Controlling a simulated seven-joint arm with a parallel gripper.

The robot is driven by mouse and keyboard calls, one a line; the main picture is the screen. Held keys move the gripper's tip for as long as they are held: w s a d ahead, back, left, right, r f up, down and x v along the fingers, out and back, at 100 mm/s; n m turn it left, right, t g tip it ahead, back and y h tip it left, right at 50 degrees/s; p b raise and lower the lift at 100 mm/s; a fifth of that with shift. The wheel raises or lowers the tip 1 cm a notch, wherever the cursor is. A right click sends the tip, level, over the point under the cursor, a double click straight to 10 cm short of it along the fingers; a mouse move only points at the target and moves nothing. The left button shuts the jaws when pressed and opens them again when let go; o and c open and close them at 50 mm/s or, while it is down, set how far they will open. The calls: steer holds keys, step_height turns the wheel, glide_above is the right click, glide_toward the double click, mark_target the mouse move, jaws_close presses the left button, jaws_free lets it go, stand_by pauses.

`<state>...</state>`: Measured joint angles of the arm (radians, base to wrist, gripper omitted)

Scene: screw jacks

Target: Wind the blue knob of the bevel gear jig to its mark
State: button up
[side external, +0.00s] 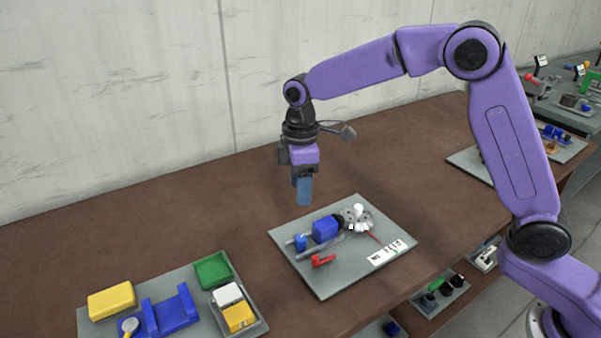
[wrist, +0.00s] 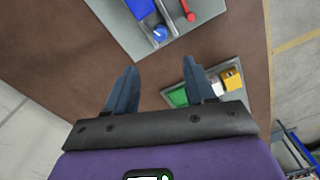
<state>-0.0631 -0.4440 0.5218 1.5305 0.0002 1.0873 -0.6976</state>
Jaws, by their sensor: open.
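The bevel gear jig is a grey plate (side external: 322,286) on the brown table, below my gripper in the side view. It carries a blue block (side external: 325,229), a grey gear part (side external: 358,222) with a white ball on top, and a red lever (side external: 322,261). The small blue knob (side external: 300,243) is at the block's left end. It shows near the top of the wrist view (wrist: 160,34), with a pale line on it. The mark cannot be made out. My gripper (side external: 304,201) hangs above the plate's far-left edge, fingers down, open and empty, apart from the knob. Its spread fingers show in the wrist view (wrist: 159,66).
A second grey plate (side external: 195,277) at the front left holds a blue cradle (side external: 171,312), a yellow block (side external: 112,300) and a green tray (side external: 213,270). A white label (side external: 387,253) lies on the jig plate. The table behind the jig is clear.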

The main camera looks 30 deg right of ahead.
step_height(320, 180, up, 3)
steer(key=shift+f, duration=0.15)
stand_by(0.4)
steer(key=s+d, duration=0.5)
steer(key=s, duration=0.6)
steer(key=s+d+f, duration=0.1)
steer(key=s+d, duration=0.4)
steer(key=s, duration=0.6)
steer(key=s+d+m, duration=0.1)
steer(key=s+d, duration=0.5)
steer(key=s, duration=0.5)
steer(key=shift+s+f, duration=0.3)
steer(key=shift+s, duration=0.05)
